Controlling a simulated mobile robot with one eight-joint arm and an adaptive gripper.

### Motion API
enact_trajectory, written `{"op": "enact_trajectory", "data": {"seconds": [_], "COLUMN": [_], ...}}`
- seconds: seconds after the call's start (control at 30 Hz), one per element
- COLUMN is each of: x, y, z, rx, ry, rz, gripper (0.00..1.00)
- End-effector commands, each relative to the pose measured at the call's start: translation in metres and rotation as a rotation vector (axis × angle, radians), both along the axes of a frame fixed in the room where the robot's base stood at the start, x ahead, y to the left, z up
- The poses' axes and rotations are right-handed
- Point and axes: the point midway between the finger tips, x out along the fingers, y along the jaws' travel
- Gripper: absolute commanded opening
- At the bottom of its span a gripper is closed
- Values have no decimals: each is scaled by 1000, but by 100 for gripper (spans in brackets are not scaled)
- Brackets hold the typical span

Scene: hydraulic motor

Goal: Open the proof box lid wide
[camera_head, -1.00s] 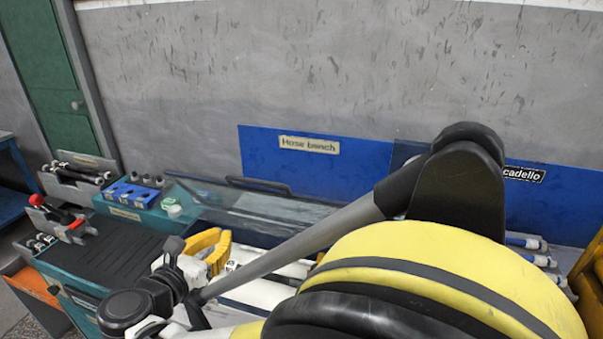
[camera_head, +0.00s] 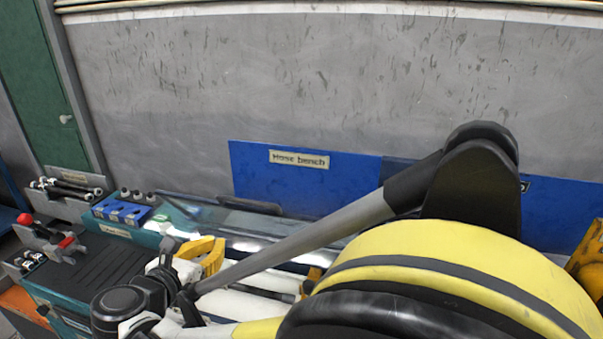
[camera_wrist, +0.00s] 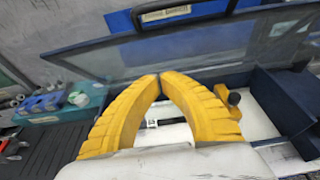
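The proof box lid is a clear panel with a dark frame. In the wrist view the lid (camera_wrist: 130,55) stands raised at a slant beyond my gripper, its dark handle (camera_wrist: 187,20) at the top edge. In the head view the lid handle (camera_head: 250,206) shows in front of the blue back panel. The dark blue box wall (camera_wrist: 285,100) is at the right in the wrist view. My gripper (camera_wrist: 160,76) has its yellow fingertips together, with nothing visible between them. The tips overlap the lid's lower part in the picture; contact is unclear. My gripper also shows in the head view (camera_head: 212,252).
A blue Hose bench panel (camera_head: 300,190) stands against the grey wall. To the left are a teal cabinet with a ribbed black mat (camera_head: 80,268), a blue block (camera_head: 122,211) and a tool rack (camera_head: 72,190). My yellow arm hides much of the right side.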

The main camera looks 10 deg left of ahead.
Motion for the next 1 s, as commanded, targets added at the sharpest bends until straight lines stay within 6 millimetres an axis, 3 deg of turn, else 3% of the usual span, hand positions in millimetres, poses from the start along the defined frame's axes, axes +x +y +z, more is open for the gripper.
{"op": "enact_trajectory", "data": {"seconds": [0.47, 0.73, 1.0], "x": [26, 73, 129], "y": [-3, -8, -13], "z": [37, 79, 102], "rx": [13, 34, 58], "ry": [139, 362, 600], "rz": [-4, -6, -5], "gripper": [0, 0, 0]}}
